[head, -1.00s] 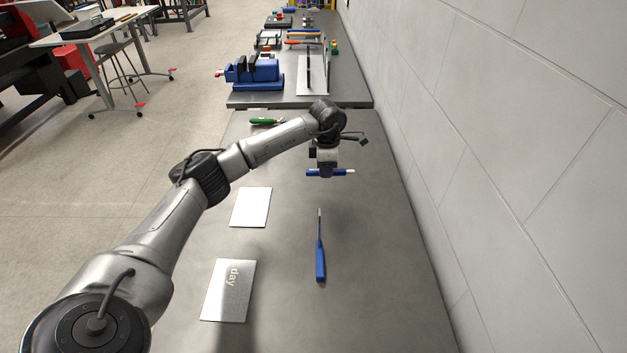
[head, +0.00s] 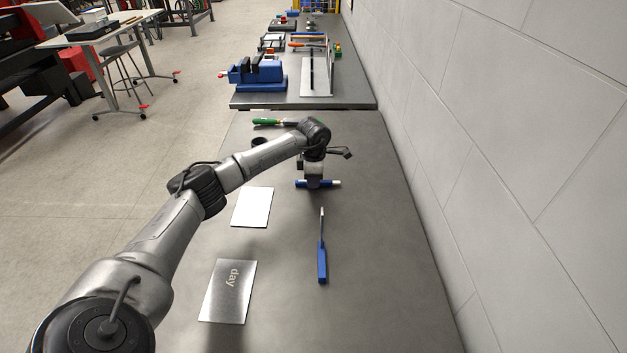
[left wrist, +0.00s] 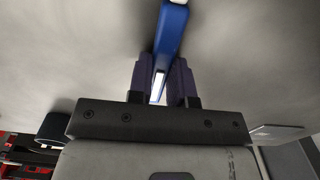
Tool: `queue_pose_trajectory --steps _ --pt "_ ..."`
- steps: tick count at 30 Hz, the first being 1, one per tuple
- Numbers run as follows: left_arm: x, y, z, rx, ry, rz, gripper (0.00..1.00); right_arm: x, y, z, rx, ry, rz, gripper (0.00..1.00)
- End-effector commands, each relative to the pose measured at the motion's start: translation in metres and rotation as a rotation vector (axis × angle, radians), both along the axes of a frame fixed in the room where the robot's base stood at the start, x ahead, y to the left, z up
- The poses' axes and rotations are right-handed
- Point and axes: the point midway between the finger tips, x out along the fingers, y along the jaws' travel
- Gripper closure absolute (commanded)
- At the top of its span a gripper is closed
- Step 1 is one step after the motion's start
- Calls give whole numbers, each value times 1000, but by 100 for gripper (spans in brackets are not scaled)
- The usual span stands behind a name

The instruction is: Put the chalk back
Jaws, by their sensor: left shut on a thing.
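The chalk (head: 332,184) is a blue stick with a white end. My left gripper (head: 316,184) is shut around its middle, and the stick lies crosswise and roughly level over the bench, its height hard to tell. In the left wrist view the blue stick (left wrist: 171,35) runs between the two dark fingers of my left gripper (left wrist: 163,80), with a white tip at the top edge. A metal plate (head: 232,305) with "day" written on it lies at the near left of the bench. My right gripper does not show.
A blank pale plate (head: 252,207) and a blue-handled tool (head: 322,262) lie on the grey bench (head: 375,250). A dark round cup (head: 259,141) and a green-handled tool (head: 266,122) are behind my arm. A blue vise (head: 258,72) stands farther off. A wall (head: 500,150) borders the right side.

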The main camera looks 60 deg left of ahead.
Motion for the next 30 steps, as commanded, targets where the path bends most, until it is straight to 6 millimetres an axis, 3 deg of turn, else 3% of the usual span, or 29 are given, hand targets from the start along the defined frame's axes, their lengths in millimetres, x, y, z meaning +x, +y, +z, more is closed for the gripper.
queue_pose_trajectory --steps 10,11,18,26,30 --pt "0 0 -3 0 -1 0 100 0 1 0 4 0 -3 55" --pt "0 0 -2 0 -2 0 79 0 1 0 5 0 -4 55" --pt "0 0 -2 -1 -1 0 56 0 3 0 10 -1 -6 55" --pt "0 0 -1 -1 -1 0 55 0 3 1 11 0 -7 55" --pt "1 0 11 1 -3 -1 55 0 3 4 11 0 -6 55"
